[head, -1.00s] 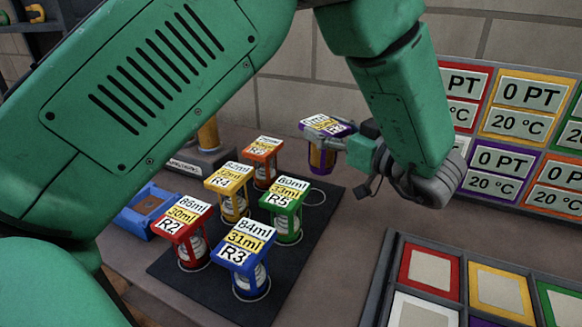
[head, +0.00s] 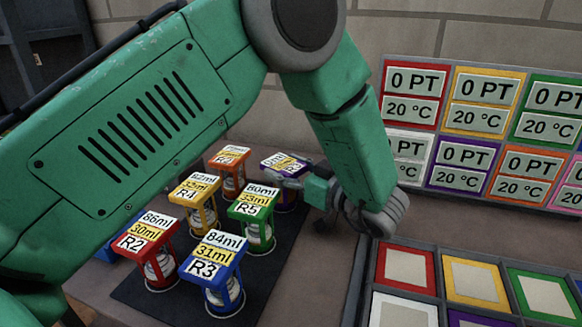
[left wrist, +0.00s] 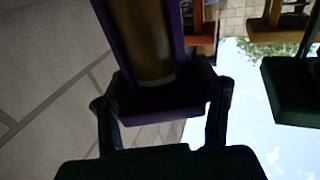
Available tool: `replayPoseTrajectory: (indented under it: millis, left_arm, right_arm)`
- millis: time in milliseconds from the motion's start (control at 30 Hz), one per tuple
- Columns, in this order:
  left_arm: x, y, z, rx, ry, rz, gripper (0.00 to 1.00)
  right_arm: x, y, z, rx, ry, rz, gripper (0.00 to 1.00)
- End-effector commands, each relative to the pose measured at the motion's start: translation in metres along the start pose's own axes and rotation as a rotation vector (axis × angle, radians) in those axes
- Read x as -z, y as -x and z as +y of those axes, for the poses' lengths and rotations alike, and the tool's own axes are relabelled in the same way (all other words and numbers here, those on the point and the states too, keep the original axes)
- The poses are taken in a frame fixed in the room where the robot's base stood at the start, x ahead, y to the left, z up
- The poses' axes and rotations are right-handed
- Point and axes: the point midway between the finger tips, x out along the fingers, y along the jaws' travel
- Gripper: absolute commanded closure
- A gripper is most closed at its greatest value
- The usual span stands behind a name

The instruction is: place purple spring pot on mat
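The purple spring pot (head: 285,162) is upright at the back right of the dark mat (head: 265,283), beside the orange and green pots. My left gripper (head: 289,181) reaches it from the right and is shut on its upper part. In the left wrist view the purple pot (left wrist: 160,100) sits between the two fingers, upside down in the picture. The arm and neighbouring pots hide its base, so I cannot tell whether it touches the mat. My right gripper is not in view.
On the mat stand orange (head: 229,155), yellow (head: 194,189), green (head: 254,203), red (head: 147,236) and blue (head: 212,258) spring pots, close together. A tray of coloured squares (head: 363,265) lies at the right front. Sign panels (head: 467,87) stand behind it.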

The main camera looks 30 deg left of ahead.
Motion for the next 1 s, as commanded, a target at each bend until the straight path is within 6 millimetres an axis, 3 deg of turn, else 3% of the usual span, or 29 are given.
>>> replayPoseTrajectory:
  millis: [433, 800, 1000]
  left_arm:
    - [0.007, 0.006, 0.001, -0.001, -0.002, 0.007, 0.27]
    - [0.005, 0.062, 0.001, -0.002, 0.000, 0.004, 0.27]
    - [0.005, 0.077, 0.001, 0.000, -0.001, 0.003, 0.27]
  right_arm:
    - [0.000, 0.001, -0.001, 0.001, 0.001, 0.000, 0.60]
    - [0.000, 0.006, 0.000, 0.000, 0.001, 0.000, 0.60]
    - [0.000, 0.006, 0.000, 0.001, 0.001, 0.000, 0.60]
